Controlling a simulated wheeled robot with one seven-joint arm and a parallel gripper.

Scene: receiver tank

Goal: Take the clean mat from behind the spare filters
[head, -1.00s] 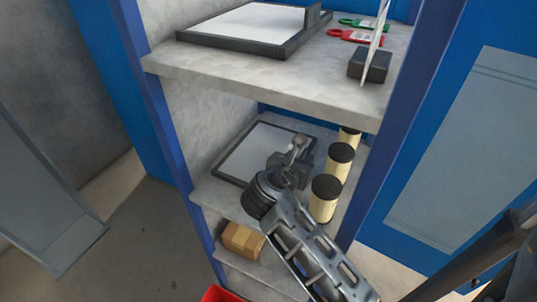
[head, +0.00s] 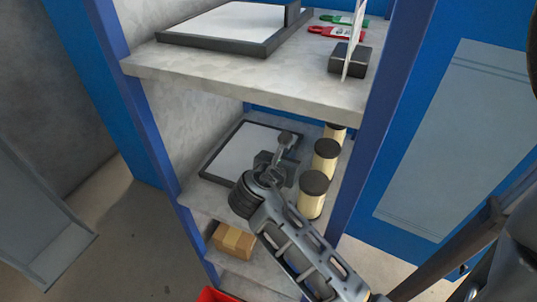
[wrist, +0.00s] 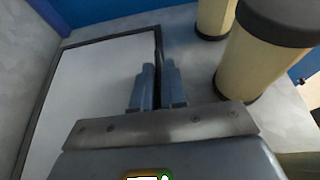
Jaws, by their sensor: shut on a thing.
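The mat, a pale panel with a dark rim, lies on the middle shelf at the left; its pale face (head: 232,152) shows in the head view and its left part (wrist: 95,85) in the wrist view. The spare filters are cream cylinders with dark caps in a row at the shelf's right, the nearest (head: 312,195) beside my arm; two show in the wrist view (wrist: 262,58). My gripper (head: 287,140) is over the mat's right side. In the wrist view its fingers (wrist: 158,72) are close together, shut on the mat's right rim. The mat still looks flat on the shelf.
The upper shelf (head: 230,75) overhangs, carrying another dark-rimmed tray, red and green tags and a small stand (head: 350,57). A blue post (head: 375,130) is at the right. A cardboard box (head: 234,240) sits on the shelf below. The filters stand close to my gripper's right.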

